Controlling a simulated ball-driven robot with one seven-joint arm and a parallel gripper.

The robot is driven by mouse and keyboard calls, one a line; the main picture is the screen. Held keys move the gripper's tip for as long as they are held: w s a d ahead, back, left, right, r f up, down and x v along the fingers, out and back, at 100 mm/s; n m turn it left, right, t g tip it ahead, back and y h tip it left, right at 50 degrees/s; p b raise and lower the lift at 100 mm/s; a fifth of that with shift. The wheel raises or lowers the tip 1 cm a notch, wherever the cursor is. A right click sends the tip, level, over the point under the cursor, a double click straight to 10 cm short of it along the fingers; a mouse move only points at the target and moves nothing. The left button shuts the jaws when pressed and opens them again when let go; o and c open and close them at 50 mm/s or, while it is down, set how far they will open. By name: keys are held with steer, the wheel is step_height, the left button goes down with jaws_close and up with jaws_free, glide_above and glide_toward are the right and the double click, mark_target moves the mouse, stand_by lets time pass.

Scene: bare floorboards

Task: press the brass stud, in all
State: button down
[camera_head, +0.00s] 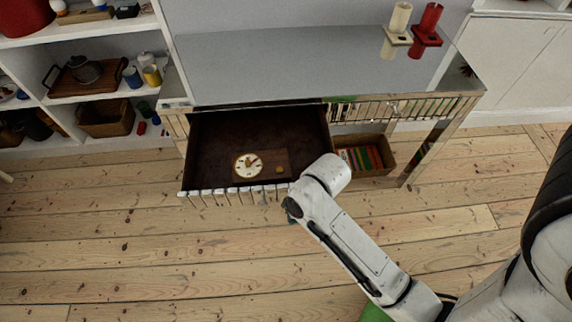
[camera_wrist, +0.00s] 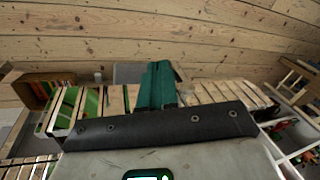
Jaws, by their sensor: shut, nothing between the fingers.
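A brass stud (camera_head: 279,169) sits at the right end of a dark wooden block (camera_head: 268,158) inside the open drawer (camera_head: 215,140). A white round dial with dark marks and a gold centre (camera_head: 248,165) is on the same block, left of the stud. My gripper shows in the wrist view as green fingers (camera_wrist: 160,84), shut together and empty, near the slatted drawer front (camera_wrist: 215,92). In the head view my arm's end is just right of and nearer than the stud, by the drawer's front edge, and mostly hides the fingers. The stud is not visible in the wrist view.
The drawer belongs to a mirrored table (camera_head: 290,65) with a red and a cream cup-like holder (camera_head: 428,28) on top. A basket of coloured items (camera_head: 365,155) stands under it. Shelves (camera_head: 100,90) are at left. The floorboards in front are clear.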

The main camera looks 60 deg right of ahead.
steer(key=w+d+r+m+t+p, duration=0.1)
steer(key=w+d+m+p, duration=0.1)
steer(key=m, duration=0.1)
steer(key=w+d+r+m+t+y+p, duration=0.1)
steer(key=w+d+m+p, duration=0.1)
steer(key=w+m, duration=0.1)
steer(key=w+d+r+m+t+p, duration=0.1)
steer(key=w+d+m+p, duration=0.1)
steer(key=w+m, duration=0.1)
steer(key=shift+w+d+r+m+t, duration=0.1)
steer(key=shift+w+r+m+t, duration=0.2)
steer(key=shift+r, duration=0.1)
steer(key=w+d+r+m+t+p, duration=0.2)
steer(key=w+d+m+p, duration=0.1)
steer(key=d+m, duration=0.4)
steer(key=shift+w+r+t, duration=0.3)
steer(key=shift+w+r, duration=0.05)
steer(key=shift+w, duration=0.15)
steer(key=shift+f, duration=0.2)
steer(key=b, duration=0.8)
glide_above(283, 170)
step_height(283, 170, down, 6)
steer(key=shift+a+f, duration=0.1)
steer(key=shift+f, duration=1.15)
steer(key=shift+f, duration=0.4)
